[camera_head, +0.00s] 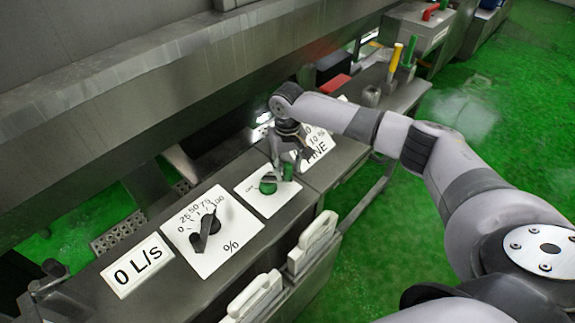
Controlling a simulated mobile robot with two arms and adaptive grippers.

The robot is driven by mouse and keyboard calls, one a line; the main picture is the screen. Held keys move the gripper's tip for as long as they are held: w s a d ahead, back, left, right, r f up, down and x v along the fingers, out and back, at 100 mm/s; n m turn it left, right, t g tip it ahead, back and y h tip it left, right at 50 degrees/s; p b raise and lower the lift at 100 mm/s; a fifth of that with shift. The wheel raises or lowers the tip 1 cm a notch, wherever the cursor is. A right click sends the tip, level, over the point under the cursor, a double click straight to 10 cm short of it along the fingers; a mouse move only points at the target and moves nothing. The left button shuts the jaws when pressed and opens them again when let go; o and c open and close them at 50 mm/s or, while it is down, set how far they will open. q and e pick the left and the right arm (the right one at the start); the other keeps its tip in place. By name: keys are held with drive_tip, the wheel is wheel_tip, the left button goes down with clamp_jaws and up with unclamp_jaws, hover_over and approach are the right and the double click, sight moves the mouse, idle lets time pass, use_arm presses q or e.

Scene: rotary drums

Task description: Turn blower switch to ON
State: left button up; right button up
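The blower switch appears to be the green knob (267,187) on a white plate (262,203) on the grey console. Small lettering on the plate is too small to read in full. My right gripper (287,174) points down over the knob's right part. Its fingers are apart, with green showing between them; I cannot tell whether they touch it. The gripper hides part of the knob and plate. A dark jointed piece (48,276) at the lower left edge may be my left gripper; its opening is unclear.
White handles (313,241) line the console front. Yellow and green levers (395,59) stand farther back.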

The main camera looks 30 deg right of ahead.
clamp_jaws()
idle(0.6)
